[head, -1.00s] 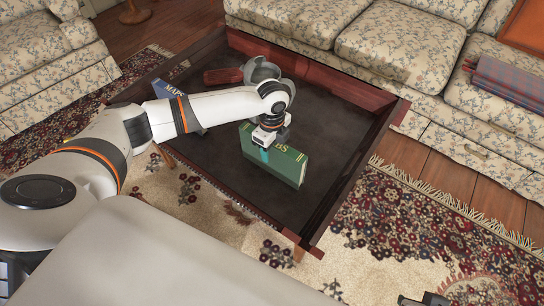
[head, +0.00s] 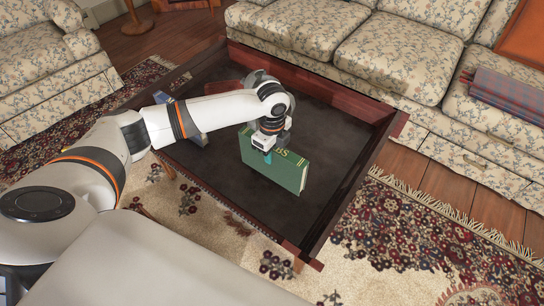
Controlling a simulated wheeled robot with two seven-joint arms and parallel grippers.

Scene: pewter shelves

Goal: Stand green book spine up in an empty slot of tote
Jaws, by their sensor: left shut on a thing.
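The green book (head: 285,174) stands upright on its edge over the dark table top, with pale lettering on its side. I cannot tell whether its lower edge touches the table. My left gripper (head: 267,155) comes from above and is shut on the book's upper edge, near its left part. The gripper hides some of the lettering. No tote can be made out in the head view. My right gripper is not in view.
The book is over a low dark wooden table (head: 215,160) with a raised rim. A blue book (head: 190,118) and a red object (head: 222,87) lie on it, partly hidden by my arm. A floral sofa (head: 390,55) stands behind; the table's right part is clear.

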